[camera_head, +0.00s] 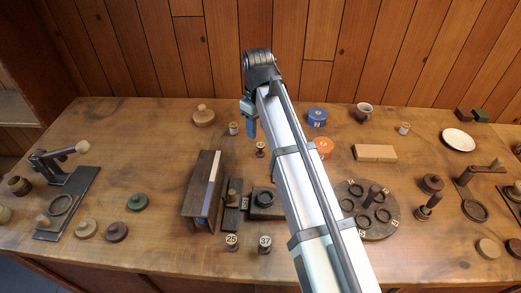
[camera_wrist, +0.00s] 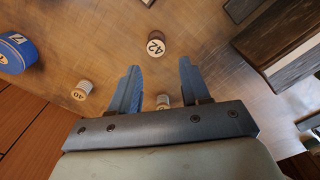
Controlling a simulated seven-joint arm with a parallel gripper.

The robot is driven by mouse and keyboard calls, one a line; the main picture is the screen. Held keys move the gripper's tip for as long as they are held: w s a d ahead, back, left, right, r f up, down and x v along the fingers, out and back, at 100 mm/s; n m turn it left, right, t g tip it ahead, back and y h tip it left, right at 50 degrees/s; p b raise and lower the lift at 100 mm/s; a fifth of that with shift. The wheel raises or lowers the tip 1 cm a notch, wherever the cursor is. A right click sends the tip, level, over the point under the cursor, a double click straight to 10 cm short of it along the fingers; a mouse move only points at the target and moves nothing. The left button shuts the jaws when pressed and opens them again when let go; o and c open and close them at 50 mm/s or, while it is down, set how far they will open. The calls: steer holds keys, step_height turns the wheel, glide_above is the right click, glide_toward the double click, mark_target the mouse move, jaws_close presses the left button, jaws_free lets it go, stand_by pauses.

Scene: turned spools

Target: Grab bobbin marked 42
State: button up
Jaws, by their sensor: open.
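The bobbin marked 42 (camera_wrist: 155,46) stands upright on the wooden table in the wrist view, its pale numbered top showing. It lies beyond my blue fingertips, near the line between them, and is not touched. In the head view a small bobbin (camera_head: 260,148) just below my gripper appears to be the same one; its number is too small to read there. My gripper (camera_wrist: 160,68) is open and empty. In the head view my gripper (camera_head: 251,128) hangs over the back middle of the table.
A bobbin marked 40 (camera_wrist: 81,90) and a blue spool marked 7 (camera_wrist: 16,52) stand left in the wrist view. Another bobbin (camera_wrist: 163,101) is partly hidden by my gripper. A dark wooden box (camera_head: 203,188) and bobbins marked 25 (camera_head: 232,241) and 37 (camera_head: 265,242) stand nearer the front.

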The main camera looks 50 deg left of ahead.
mark_target(260, 145)
steer(key=shift+w+d+f, duration=0.1)
steer(key=shift+w+f, duration=0.05)
steer(key=shift+f, duration=2)
steer(key=shift+w+d+f, duration=0.1)
steer(key=shift+w+f, duration=0.05)
steer(key=shift+f, duration=1.95)
steer(key=shift+a, duration=0.1)
steer(key=c, duration=0.8)
steer(key=shift+c, duration=0.2)
steer(key=shift+r, duration=0.15)
